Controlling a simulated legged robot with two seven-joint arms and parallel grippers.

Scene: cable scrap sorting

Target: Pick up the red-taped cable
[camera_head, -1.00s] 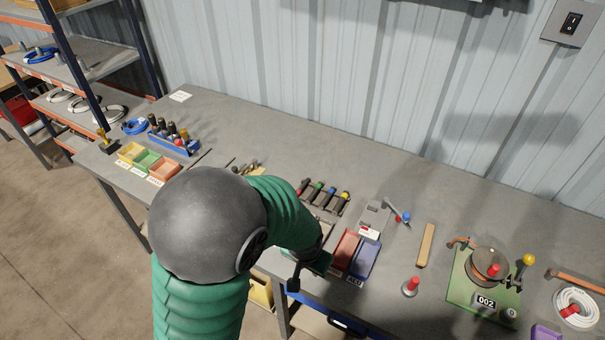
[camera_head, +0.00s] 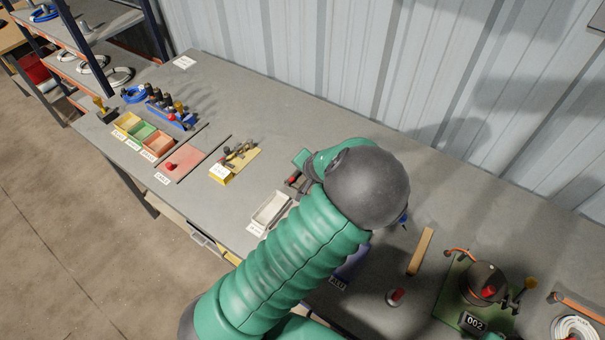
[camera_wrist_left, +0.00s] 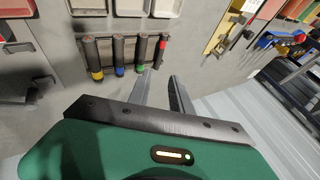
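A row of black cable pieces with coloured tape lies across a dark rack (camera_wrist_left: 88,44) in the left wrist view. The red-taped cable (camera_wrist_left: 161,47) is at the row's right end, beside the green-taped one (camera_wrist_left: 140,52). My left gripper (camera_wrist_left: 164,76) is open and empty, its fingertips just below the red-taped end and apart from it. In the head view my left arm covers most of the rack; a red-taped end (camera_head: 292,180) shows beside my green hand. The left fingertips are hidden there. My right gripper is not in view.
A white tray (camera_head: 270,210) and a yellow tray with metal pieces (camera_head: 232,165) lie left of my arm. A wooden bar (camera_head: 421,252), red button (camera_head: 396,296) and green-based spool device (camera_head: 455,290) stand to the right. The bench behind my arm is clear.

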